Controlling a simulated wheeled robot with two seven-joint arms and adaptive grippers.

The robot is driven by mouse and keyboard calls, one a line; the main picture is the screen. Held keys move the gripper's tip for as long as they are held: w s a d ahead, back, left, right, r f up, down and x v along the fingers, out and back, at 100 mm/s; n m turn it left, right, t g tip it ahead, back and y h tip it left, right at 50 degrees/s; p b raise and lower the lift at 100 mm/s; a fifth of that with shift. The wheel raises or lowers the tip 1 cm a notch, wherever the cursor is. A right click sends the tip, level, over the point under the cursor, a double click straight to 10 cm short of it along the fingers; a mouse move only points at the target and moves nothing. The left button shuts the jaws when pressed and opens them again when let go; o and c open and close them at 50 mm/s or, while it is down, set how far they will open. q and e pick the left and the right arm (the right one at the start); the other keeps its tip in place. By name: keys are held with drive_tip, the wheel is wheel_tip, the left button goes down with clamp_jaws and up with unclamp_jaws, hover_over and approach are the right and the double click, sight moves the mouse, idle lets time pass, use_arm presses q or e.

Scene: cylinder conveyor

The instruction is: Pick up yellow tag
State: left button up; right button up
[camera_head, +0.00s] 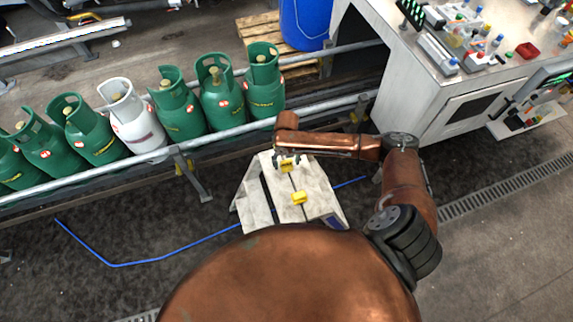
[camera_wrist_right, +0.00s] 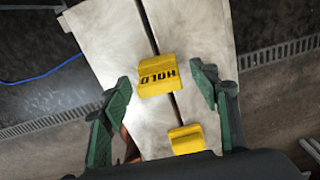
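Two yellow tags lie on a small pale stand (camera_head: 315,189). One yellow tag (camera_head: 288,166) is at the far end of the stand, under my right gripper (camera_head: 288,158). My left gripper is not in view.
A conveyor rail (camera_head: 330,104) carries several green gas cylinders (camera_head: 178,108) and one white cylinder (camera_head: 135,118) behind the stand. A white workbench (camera_head: 420,85) with small items stands at right. A blue line (camera_head: 170,261) runs across the floor.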

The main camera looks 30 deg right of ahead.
drive_tip(key=c, duration=1)
drive_tip(key=shift+r, duration=0.15)
